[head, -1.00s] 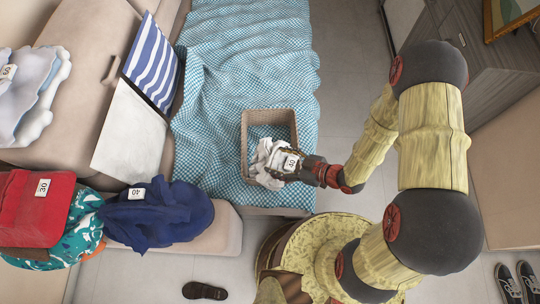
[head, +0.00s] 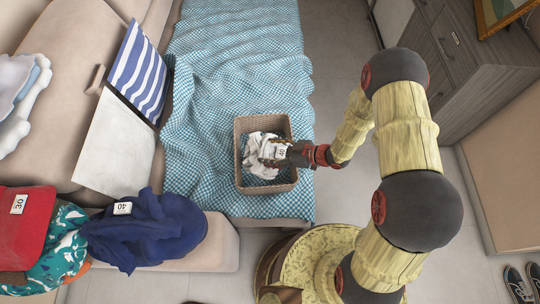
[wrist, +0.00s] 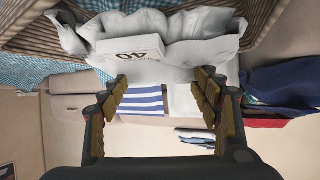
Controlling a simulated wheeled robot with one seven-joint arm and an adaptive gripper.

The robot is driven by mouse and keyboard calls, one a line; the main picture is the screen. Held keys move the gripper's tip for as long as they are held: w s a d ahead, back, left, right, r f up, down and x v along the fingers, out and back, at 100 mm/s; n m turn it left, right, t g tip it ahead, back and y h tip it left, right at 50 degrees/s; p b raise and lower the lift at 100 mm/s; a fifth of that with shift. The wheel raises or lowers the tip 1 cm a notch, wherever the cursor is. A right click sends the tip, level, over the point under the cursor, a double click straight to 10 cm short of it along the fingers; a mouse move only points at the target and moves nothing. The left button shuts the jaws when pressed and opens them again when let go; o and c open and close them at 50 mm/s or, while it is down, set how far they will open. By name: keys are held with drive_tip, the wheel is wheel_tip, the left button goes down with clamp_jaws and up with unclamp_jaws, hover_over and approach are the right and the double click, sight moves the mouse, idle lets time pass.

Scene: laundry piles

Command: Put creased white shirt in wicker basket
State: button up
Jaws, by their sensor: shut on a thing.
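The creased white shirt (head: 257,160) is a crumpled white cloth with a tag marked 40, seen in the head view within the outline of the wicker basket (head: 268,188). The basket is brown, open-topped and rectangular, on the checked blue cloth. My gripper (head: 276,153) is shut on the shirt at its right side, over the basket. In the wrist view, the shirt (wrist: 190,58) spreads beyond the fingertips of my gripper (wrist: 163,80), with woven basket wall (wrist: 265,20) behind it. How much of the shirt rests on the basket floor is hidden.
The checked blue cloth (head: 235,60) covers the bed-like surface around the basket. A navy garment (head: 150,230) tagged 40 and a red one (head: 22,225) tagged 30 lie at lower left. A striped cushion (head: 140,70) stands at left. Shoes (head: 520,283) sit on the floor at lower right.

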sight(270, 154)
drive_tip(key=shift+w+f, duration=0.35)
drive_tip(key=shift+f, duration=0.05)
drive_tip(key=shift+w+f+b, duration=0.15)
drive_tip(key=shift+f+b, duration=0.5)
drive_tip(key=shift+f, duration=0.25)
drive_tip(key=shift+w+f+b, duration=0.1)
drive_tip(key=shift+f+b, duration=0.55)
drive_tip(key=shift+f, duration=0.2)
drive_tip(key=shift+f+b, duration=0.3)
drive_tip(key=shift+f, duration=0.3)
drive_tip(key=o, duration=1.6)
drive_tip(key=shift+o, duration=0.8)
drive_tip(key=shift+r, duration=0.15)
